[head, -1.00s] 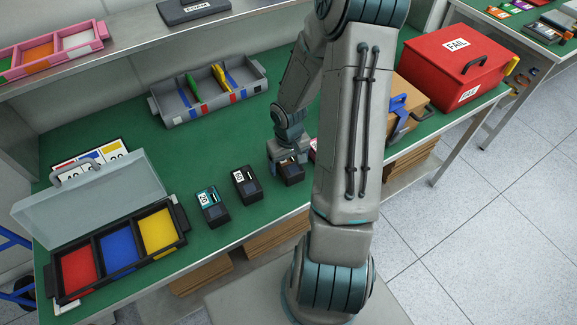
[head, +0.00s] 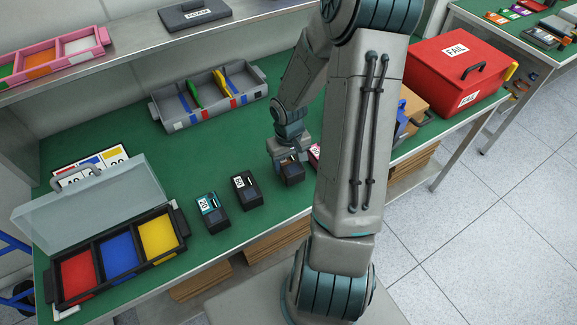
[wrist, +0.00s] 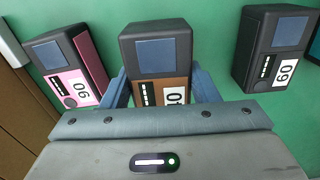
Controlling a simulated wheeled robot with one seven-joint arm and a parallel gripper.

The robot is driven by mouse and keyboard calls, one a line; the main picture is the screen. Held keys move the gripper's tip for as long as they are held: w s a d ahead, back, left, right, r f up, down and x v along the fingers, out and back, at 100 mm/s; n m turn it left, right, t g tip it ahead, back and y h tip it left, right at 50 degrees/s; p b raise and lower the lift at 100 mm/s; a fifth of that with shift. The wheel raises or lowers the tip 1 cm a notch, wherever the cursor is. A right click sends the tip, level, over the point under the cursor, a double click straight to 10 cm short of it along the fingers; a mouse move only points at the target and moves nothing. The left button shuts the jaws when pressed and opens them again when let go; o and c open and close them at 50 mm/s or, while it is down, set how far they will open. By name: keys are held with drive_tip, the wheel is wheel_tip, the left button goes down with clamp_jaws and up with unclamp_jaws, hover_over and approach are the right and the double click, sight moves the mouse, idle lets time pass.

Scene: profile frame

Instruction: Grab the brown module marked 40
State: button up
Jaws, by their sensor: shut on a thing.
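The brown module (wrist: 176,88) has a dark top block with a blue-grey panel and a brown face; its white number label is partly hidden by my gripper, and only a 0 shows clearly. My gripper (wrist: 164,92) is shut on it, one blue-grey finger along each side. In the head view, my gripper (head: 289,158) points down over the module (head: 292,175) near the bench's front edge. I cannot tell whether the module is clear of the green surface.
A pink module (wrist: 76,68) stands close left in the wrist view, a dark module marked 60 (wrist: 273,50) to the right. The head view shows a teal module (head: 212,212), an open three-colour case (head: 182,238), a grey divided tray (head: 208,115) and a red FAIL box (head: 440,85).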

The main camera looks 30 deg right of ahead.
drive_tip(key=s+d+r, duration=0.6)
drive_tip(key=d+r, duration=0.2)
drive_tip(key=d, duration=0.1)
drive_tip(key=shift+s+d+p, duration=0.3)
drive_tip(key=shift+s+p, duration=0.05)
drive_tip(key=shift+p, duration=0.1)
